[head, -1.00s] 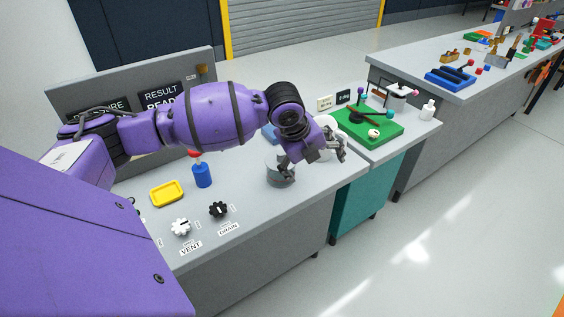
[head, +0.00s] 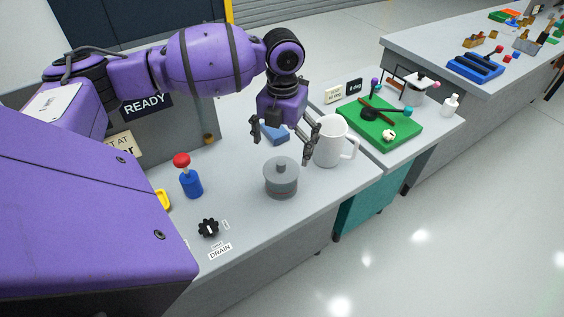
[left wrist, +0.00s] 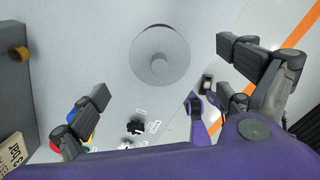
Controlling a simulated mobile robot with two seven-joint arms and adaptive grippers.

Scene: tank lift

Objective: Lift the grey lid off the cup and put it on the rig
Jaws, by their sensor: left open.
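The grey lid (head: 281,172) with a small knob on top sits on a squat grey cup (head: 281,189) on the bench. In the left wrist view the lid (left wrist: 160,50) shows from above, between and beyond the two fingers. My left gripper (head: 284,143) is open and empty. It points down above and slightly behind the lid, apart from it. It also shows in the left wrist view (left wrist: 168,72), fingers wide apart. I cannot tell which thing is the rig. My right gripper is not seen.
A white mug (head: 329,145) stands close right of the cup, near my gripper. A blue block (head: 274,134) lies behind. A blue post with a red top (head: 191,183) and a black DRAIN knob (head: 208,227) are left. A green board (head: 379,128) holds several items at right.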

